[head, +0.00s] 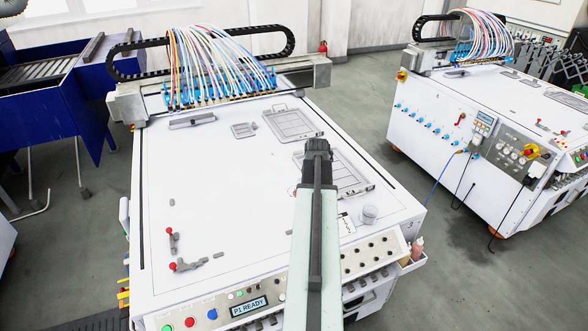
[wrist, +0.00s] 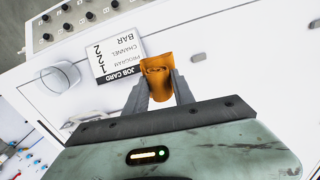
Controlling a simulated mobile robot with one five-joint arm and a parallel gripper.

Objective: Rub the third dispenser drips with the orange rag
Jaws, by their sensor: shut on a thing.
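The orange rag (wrist: 157,72) is pinched between the two grey fingers of my gripper (wrist: 160,84) in the wrist view. It is folded or bunched, and sits over the white table top. In the head view my arm covers the rag and the fingers. The gantry's dispensers are a blue row (head: 222,97) at the back of the near machine, under a fan of coloured tubes. They are too small to tell apart, and I cannot make out any drips.
The white bed (head: 215,200) is mostly clear at its middle and left. A clear cup (head: 370,214) and job card (wrist: 118,45) lie near the front right. Grey framed trays (head: 291,124) lie toward the back right. Red-knobbed clamps (head: 172,266) are at left. A second machine (head: 470,125) stands right.

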